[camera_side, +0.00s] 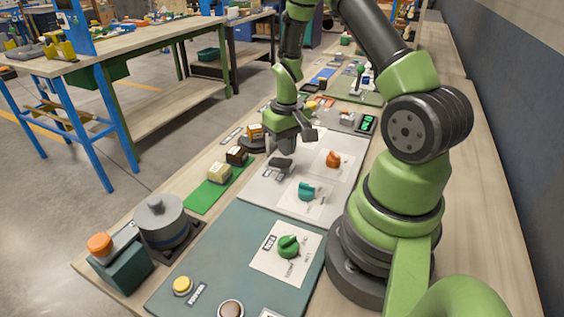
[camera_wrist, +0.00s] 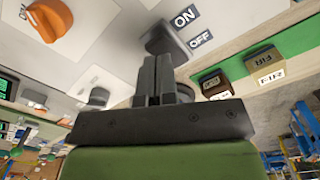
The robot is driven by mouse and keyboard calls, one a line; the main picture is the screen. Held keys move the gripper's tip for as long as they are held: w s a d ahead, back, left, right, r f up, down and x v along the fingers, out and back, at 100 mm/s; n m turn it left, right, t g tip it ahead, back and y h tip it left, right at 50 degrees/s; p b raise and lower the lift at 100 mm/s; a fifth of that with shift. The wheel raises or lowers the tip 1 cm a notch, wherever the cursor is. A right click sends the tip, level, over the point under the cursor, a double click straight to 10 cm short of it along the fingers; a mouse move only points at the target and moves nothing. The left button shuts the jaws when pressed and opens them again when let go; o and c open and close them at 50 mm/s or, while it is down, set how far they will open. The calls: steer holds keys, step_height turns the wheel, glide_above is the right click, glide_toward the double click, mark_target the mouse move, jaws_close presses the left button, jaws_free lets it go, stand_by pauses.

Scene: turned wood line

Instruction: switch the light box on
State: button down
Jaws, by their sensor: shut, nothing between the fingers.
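A dark grey switch (camera_side: 281,163) sits on the pale panel (camera_side: 258,187) in front of the arm. In the wrist view the switch (camera_wrist: 158,38) lies beside white-on-dark ON and OFF labels (camera_wrist: 192,28). My gripper (camera_side: 280,150) is shut and empty and points down at the switch. In the wrist view my fingertips (camera_wrist: 158,58) are close to the switch and cover part of it. I cannot tell whether they touch it, or which way it is set. No lit lamp that I can tie to this switch shows.
An orange knob (camera_side: 333,158) and a teal knob (camera_side: 306,190) stand on the same panel. A green knob (camera_side: 289,246) is on the teal panel in front. A pale wood block (camera_side: 219,173) and a dark block (camera_side: 236,155) stand left; a grey pot (camera_side: 160,222) is nearer.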

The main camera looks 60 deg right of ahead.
steer(key=shift+f, duration=1.3)
stand_by(0.9)
steer(key=shift+r, duration=3.5)
steer(key=shift+r, duration=0.1)
step_height(320, 180, up, 9)
steer(key=t, duration=0.2)
glide_above(286, 162)
steer(key=w+a, duration=0.1)
steer(key=a, duration=0.4)
steer(key=s+a+r+n+t+y, duration=0.2)
steer(key=s+a+r+t, duration=0.3)
steer(key=s+a+r, duration=0.6)
steer(key=shift+a+r, duration=0.6)
steer(key=shift+a, duration=0.6)
